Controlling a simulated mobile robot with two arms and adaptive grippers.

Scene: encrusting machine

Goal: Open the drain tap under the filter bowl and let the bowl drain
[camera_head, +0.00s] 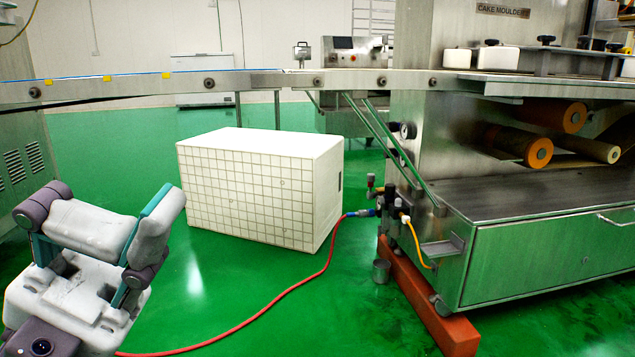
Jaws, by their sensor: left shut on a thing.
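A small grey metal cup (381,271) stands on the floor below the fittings. My left gripper (138,222) is at the lower left, far from the fittings. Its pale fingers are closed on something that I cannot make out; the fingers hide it. My right gripper is out of view.
A yellow hose (417,243) hangs by the fittings. A white tiled block (250,190) stands in the middle. An orange beam (425,300) lies under the machine (540,260). The front floor is mostly open.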

